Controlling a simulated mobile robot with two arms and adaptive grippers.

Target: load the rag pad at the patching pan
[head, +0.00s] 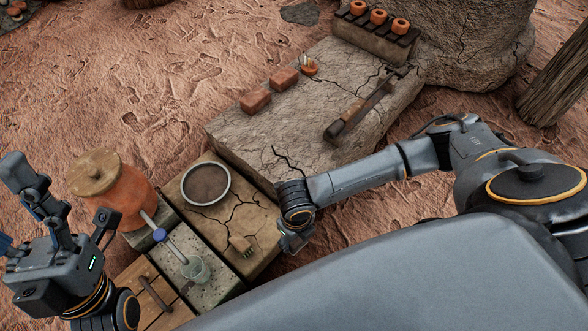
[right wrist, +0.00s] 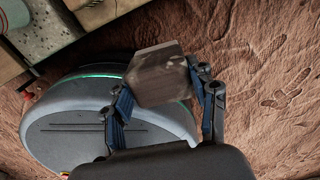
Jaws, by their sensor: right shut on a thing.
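The patching pan (head: 206,184), a round pan with a pale rim and dark contents, sits on the cracked wooden block top at centre left. My right gripper (head: 290,243) is beyond the right edge of that block top, low and right of the pan. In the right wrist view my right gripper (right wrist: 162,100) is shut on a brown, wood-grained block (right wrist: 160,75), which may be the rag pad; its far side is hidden. It is held clear of the pan. My left gripper (head: 18,205) is at the left edge, partly cut off, fingers apart and seemingly empty.
A small wooden piece with greenish bristles (head: 241,245) lies near the block's front edge. A lidded clay jar (head: 110,188) and a glass cup (head: 196,270) stand left. Bricks (head: 256,101) and a long-handled tool (head: 357,108) lie on the stone slab (head: 300,125).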

